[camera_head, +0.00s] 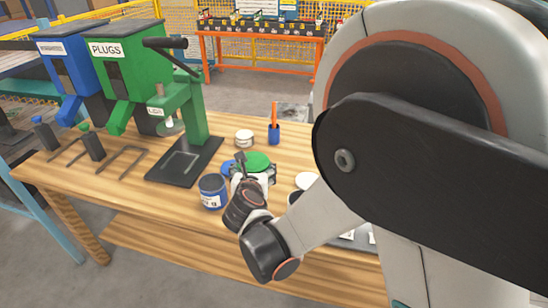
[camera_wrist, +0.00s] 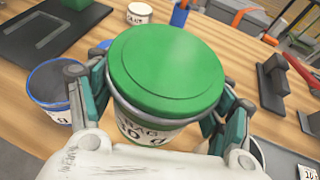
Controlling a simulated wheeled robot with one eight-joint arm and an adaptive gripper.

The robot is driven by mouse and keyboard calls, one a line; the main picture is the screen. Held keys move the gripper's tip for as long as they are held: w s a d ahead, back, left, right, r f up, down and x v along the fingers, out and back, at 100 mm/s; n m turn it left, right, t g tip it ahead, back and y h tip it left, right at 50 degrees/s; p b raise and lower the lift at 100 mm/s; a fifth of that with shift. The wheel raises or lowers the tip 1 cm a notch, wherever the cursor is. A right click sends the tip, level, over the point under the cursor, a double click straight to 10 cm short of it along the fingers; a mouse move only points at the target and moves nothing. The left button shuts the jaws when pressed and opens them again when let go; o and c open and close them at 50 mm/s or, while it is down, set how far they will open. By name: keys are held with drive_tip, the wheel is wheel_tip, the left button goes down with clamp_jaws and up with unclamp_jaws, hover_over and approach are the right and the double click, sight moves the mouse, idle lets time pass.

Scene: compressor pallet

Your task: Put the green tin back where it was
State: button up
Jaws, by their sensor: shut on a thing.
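The green tin (camera_wrist: 165,72) has a green lid and a white label with dark print. It sits between the two fingers of my gripper (camera_wrist: 157,105), which is shut on it, and fills the middle of the wrist view. In the head view its green lid (camera_head: 257,161) shows above the wooden bench, with my gripper (camera_head: 254,175) around it. My wrist hides the lower part of the tin there. I cannot tell whether its base touches the bench.
An open blue tin (camera_head: 212,191) stands just left of my gripper. A white tin (camera_head: 244,138) and a blue pen cup (camera_head: 273,134) stand behind. A green press (camera_head: 190,125) on a dark base is at left. The wooden bench (camera_head: 130,185) has bare room at front left.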

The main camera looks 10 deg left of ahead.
wheel_tip(320, 180, down, 10)
drive_tip(key=b, duration=0.3)
drive_tip(key=shift+f+b, duration=0.15)
drive_tip(key=shift+b, duration=0.15)
drive_tip(key=o, duration=1.6)
drive_tip(key=shift+c, duration=0.2)
drive_tip(key=shift+s+r, duration=0.2)
drive_tip(key=v, duration=1.1)
drive_tip(key=shift+s+p, duration=0.25)
drive_tip(key=shift+p, duration=0.05)
